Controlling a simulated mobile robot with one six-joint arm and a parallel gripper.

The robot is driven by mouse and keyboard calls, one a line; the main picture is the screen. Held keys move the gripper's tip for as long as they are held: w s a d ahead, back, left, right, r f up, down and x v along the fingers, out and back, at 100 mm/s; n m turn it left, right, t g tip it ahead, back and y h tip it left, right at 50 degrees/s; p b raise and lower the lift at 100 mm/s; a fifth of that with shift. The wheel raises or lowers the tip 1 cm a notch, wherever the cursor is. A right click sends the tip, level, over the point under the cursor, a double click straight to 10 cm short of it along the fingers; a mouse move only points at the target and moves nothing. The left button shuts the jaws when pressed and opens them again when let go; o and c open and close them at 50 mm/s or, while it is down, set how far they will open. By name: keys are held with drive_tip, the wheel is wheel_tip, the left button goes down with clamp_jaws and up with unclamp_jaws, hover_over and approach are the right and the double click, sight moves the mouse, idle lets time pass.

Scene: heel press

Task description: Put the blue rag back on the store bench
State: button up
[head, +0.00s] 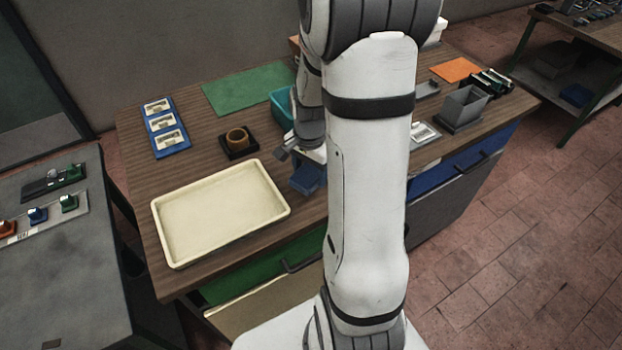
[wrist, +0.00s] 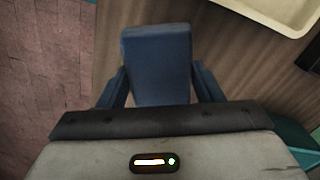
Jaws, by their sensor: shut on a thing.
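My gripper (wrist: 160,86) is shut on a blue, flat-faced piece, which I take to be the blue rag (wrist: 157,52). The rag sticks out between the two dark blue fingers in the wrist view. In the head view the blue shape (head: 307,180) hangs at the end of my arm, beside the right end of the cream tray, near the front edge of the wooden bench (head: 215,128). My arm hides part of it, and I cannot tell rag from fingers there. Nor can I tell whether it touches the bench. No label shows which bench is the store bench.
The cream tray (head: 220,212) is empty. A brown ring in a black holder (head: 238,141), a teal bin (head: 281,107), a blue rack (head: 167,127) and a green mat (head: 248,88) are on the bench. A grey bench (head: 70,270) stands left, another table (head: 585,30) far right.

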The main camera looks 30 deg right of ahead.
sight(310, 182)
drive_tip(key=shift+s+f, duration=0.15)
drive_tip(key=shift+f, duration=1.85)
drive_tip(key=shift+f, duration=0.15)
drive_tip(key=o, duration=0.9)
drive_tip(key=shift+o, duration=0.2)
